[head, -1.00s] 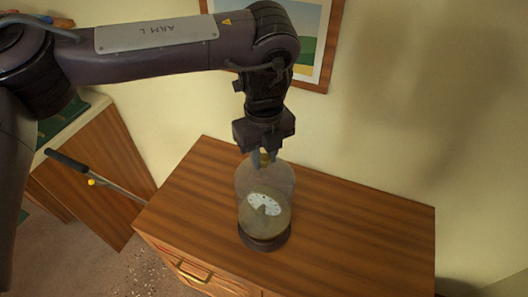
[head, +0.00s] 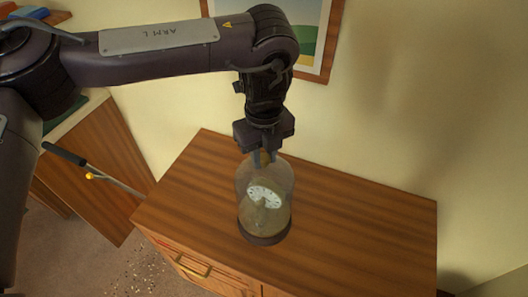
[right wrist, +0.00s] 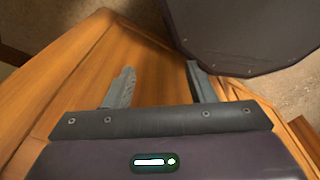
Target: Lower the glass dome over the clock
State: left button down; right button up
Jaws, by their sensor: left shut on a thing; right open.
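The clear glass dome (head: 283,182) is upright around the clock in the head view. The clock (head: 264,196) shows its pale dial through the glass, above a dark round base (head: 264,238) on the wooden cabinet (head: 350,215). My left gripper (head: 264,158) points straight down, shut on the dome's top; its fingers hide the knob. The dome's lower edge is close to the base, but I cannot tell whether it touches. My right gripper (right wrist: 158,85) is open and empty in the right wrist view, with wood behind its fingers.
The cabinet top is clear to the right of the clock. A framed picture (head: 310,45) hangs on the wall behind my left arm. A rod with a black handle (head: 64,153) sticks out left of the cabinet. A drawer handle (head: 192,266) is at the cabinet's front.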

pick_arm(q)
jog(key=shift+f, duration=0.5)
jog(key=shift+f+b, duration=0.75)
jog(key=shift+f, duration=0.15)
jog(key=c, duration=1.1)
grip_release()
jog(key=shift+r+b, duration=0.35)
jog(key=shift+r, duration=3.55)
